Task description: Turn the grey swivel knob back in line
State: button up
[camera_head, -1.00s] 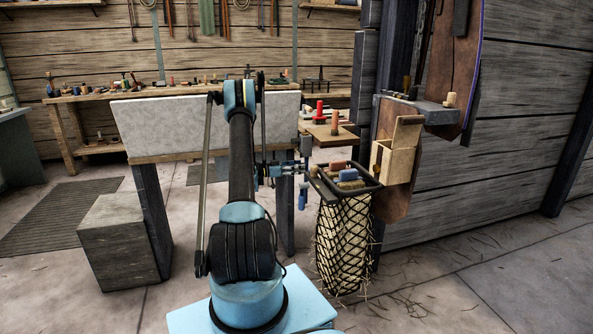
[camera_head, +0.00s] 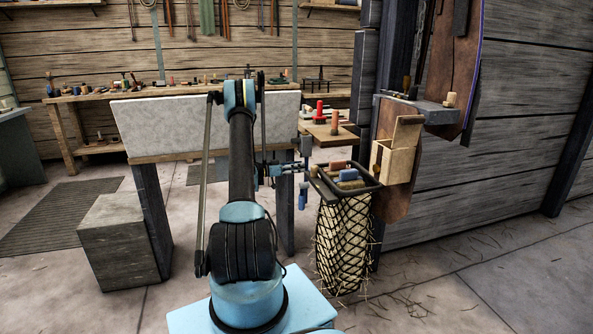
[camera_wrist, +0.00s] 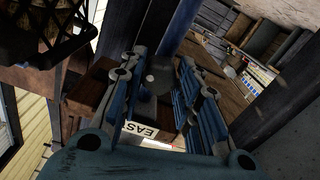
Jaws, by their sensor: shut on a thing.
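In the head view my gripper (camera_head: 303,190) is at the right end of my blue arm, beside the bench end and just left of the netted basket. In the wrist view the two blue, grey-tipped fingers of my gripper (camera_wrist: 160,88) stand close together around a small grey rounded piece, which looks like the grey swivel knob (camera_wrist: 160,76). The gripper is shut on it. The fingers hide part of the knob, and its exact angle cannot be told. In the head view I cannot clearly make out the knob.
The netted basket (camera_head: 345,240) with several small blocks on top hangs close to the right of the gripper. A wooden box (camera_head: 398,155) is fixed beside it. A small shelf (camera_head: 325,133) with red and orange items lies behind. A pale-topped bench (camera_head: 180,125) stands behind my arm.

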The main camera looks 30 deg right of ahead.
jog(key=shift+w+n, duration=0.15)
jog(key=shift+n, duration=4.35)
jog(key=shift+w+n, duration=0.1)
jog(key=shift+n, duration=4.4)
jog(key=o, duration=1.1)
jog(key=shift+f, duration=0.15)
jog(key=shift+s, duration=0.1)
